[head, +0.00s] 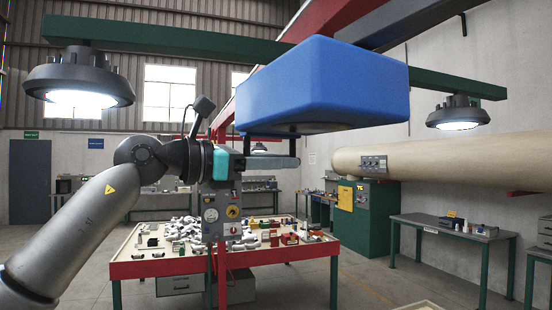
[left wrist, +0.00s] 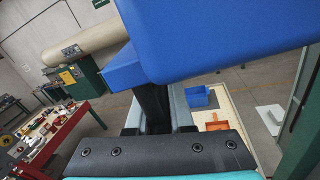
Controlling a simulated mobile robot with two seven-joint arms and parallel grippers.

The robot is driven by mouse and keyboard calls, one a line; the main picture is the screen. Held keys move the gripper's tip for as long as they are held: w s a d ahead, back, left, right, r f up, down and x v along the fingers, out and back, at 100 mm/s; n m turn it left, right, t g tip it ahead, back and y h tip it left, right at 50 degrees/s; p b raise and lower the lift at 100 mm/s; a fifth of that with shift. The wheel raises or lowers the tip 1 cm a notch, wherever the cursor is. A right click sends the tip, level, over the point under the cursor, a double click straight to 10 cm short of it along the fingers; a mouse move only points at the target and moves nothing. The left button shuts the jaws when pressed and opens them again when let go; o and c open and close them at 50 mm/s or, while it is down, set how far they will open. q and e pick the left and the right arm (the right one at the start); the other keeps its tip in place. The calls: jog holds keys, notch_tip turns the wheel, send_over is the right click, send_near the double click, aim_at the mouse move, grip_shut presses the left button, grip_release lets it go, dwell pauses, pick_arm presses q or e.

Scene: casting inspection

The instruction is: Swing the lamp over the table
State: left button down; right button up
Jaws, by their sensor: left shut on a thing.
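The lamp is a large blue box-shaped housing (head: 325,80) in the upper middle of the head view, high and close to me, under an overhead arm. The red-framed table (head: 175,267) stands beyond and lower, covered with grey castings and small red parts. My right gripper is not in view.
Round ceiling lights (head: 78,80) hang at left and right. A green cabinet (head: 365,215) and a grey bench (head: 445,228) stand at right. A wide pale duct (head: 460,158) runs along the right wall. Open floor lies between table and bench.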

pick_arm(q)
jog(key=shift+s+d+r, duration=0.1)
jog(key=shift+d+r, duration=0.05)
jog(key=shift+r, duration=0.05)
jog(key=c, duration=1.2)
grip_release()
jog(key=shift+o, duration=1.4)
jog(key=shift+w+d+f, duration=0.1)
jog(key=shift+w+d, duration=0.25)
jog(key=shift+o, duration=0.6)
jog(key=shift+s+a, duration=0.1)
jog(key=shift+a, duration=0.1)
jog(key=shift+f, duration=0.1)
